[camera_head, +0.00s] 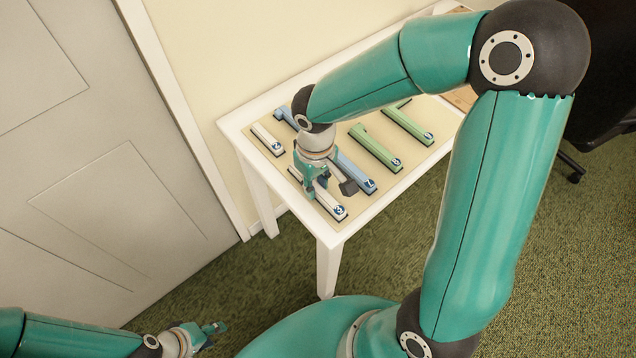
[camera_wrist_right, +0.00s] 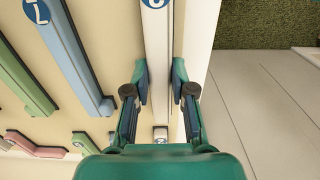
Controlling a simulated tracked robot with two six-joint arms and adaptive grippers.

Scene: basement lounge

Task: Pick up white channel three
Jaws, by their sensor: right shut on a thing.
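A long white channel (camera_head: 327,201) with a round blue label, which looks like a 3, lies along the near left side of the table in the head view. It also runs up the middle of the right wrist view (camera_wrist_right: 156,45). My right gripper (camera_head: 311,188) is over its far part, and its two fingers (camera_wrist_right: 161,82) are shut on the channel's sides. I cannot tell any gap between channel and table. A second, shorter-looking white channel (camera_head: 267,140) lies farther back. My left gripper (camera_head: 214,329) is low at the bottom left, away from the table; its opening is unclear.
A blue channel (camera_head: 356,173) lies just right of the held one, with green channels (camera_head: 376,148) beyond. Pink pieces (camera_wrist_right: 87,140) show in the wrist view. The white table (camera_head: 228,123) stands near the wall and a grey door (camera_head: 90,150). A dark chair stands right.

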